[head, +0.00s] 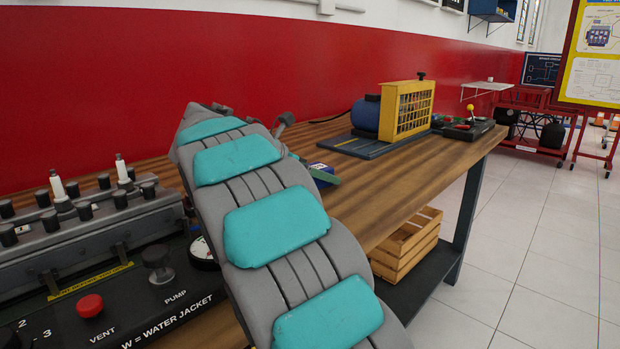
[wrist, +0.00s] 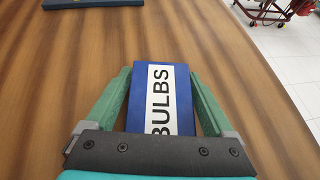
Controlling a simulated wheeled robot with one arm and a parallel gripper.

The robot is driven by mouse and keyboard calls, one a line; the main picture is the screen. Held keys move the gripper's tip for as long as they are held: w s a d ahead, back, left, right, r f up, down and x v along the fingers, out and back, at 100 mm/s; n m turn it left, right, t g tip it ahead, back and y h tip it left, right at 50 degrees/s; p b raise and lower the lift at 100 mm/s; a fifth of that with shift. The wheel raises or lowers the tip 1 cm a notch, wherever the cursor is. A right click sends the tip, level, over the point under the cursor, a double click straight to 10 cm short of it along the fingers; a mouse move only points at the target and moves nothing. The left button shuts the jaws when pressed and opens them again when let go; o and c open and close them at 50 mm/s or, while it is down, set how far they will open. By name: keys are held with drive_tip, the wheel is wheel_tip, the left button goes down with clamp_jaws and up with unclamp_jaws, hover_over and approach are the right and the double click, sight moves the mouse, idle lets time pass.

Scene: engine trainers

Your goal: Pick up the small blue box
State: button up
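The small blue box (wrist: 183,90), with a white label reading "BULBS", lies on the wooden table between the green fingers of my gripper (wrist: 159,73) in the wrist view. A narrow strip of table shows between the left finger and the box; the right finger is very close to the box's side. The gripper looks open around it, and the box's near end is hidden by the gripper body. In the head view the box (head: 321,171) shows only partly beyond my arm, with green finger parts beside it.
A yellow-caged machine with a blue tank (head: 405,110) stands on a dark base farther along the table (head: 425,172). A black control panel (head: 150,285) with knobs is at the near left. A wooden crate (head: 405,245) sits on the lower shelf.

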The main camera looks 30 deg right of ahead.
drive_tip(key=c, duration=1.1)
